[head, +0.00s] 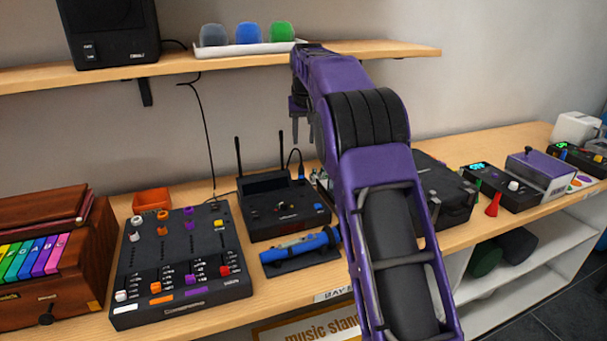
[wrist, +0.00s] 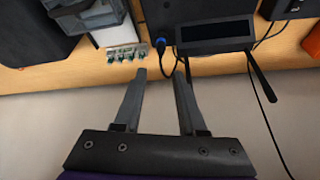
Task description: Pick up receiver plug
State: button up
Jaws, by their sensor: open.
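The receiver plug (wrist: 161,46) is a small blue plug on a black cable, set against the side of the black receiver box (wrist: 215,37) in the wrist view. In the head view its cable loops up beside the receiver (head: 285,212), which has two upright antennas. My gripper (wrist: 161,74) is open and empty. Its fingertips straddle the line of the plug's cable, a little short of the plug in the picture. In the head view my gripper (head: 303,128) hangs above the plug's place, partly hidden by my purple arm.
A metal panel with green connectors (wrist: 125,53) lies close beside the plug. An antenna stands near one fingertip. A blue cylinder on a stand (head: 300,244), a mixer (head: 180,262) and a black case (head: 440,190) stand on the bench. A shelf (head: 200,64) runs above.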

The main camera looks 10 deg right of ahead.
aim_at(302, 169)
jog(key=x, duration=1)
jog(key=shift+w, duration=0.1)
jog(key=shift+s+x, duration=0.1)
jog(key=shift+x, duration=1.25)
jog(key=shift+s+x, duration=0.15)
jog(key=shift+x, duration=1.2)
jog(key=shift+a, duration=0.15)
grip_shut()
